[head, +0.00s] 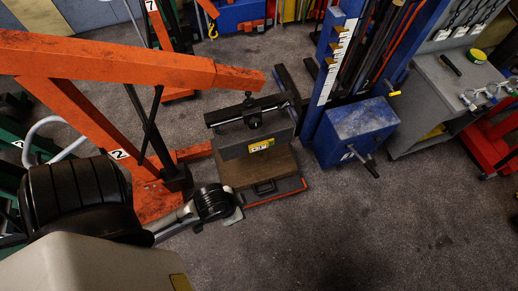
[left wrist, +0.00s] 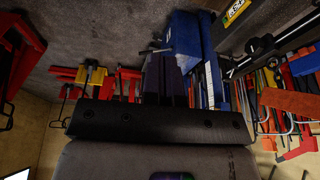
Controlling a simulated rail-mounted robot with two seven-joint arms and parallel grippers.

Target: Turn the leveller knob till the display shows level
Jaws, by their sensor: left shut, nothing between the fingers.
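The leveller is a dark bar (head: 245,112) with a round black knob (head: 253,122) at its middle, under the tip of the orange crane boom (head: 130,65). Below it is a grey box (head: 240,148) with a small yellow display (head: 261,145), whose reading is too small to make out. The left wrist view shows the knob (left wrist: 255,46) and yellow display (left wrist: 236,12) at upper right. My left gripper (left wrist: 165,70) is shut and empty, apart from the knob; in the head view its arm ends left of and below the box, fingers unclear. My right gripper is not in view.
A brown case (head: 262,178) with an orange edge lies below the grey box. Right of it stand a blue post (head: 325,75) and a blue box with a crank (head: 357,130). A grey workbench (head: 440,95) is farther right. The floor at lower right is clear.

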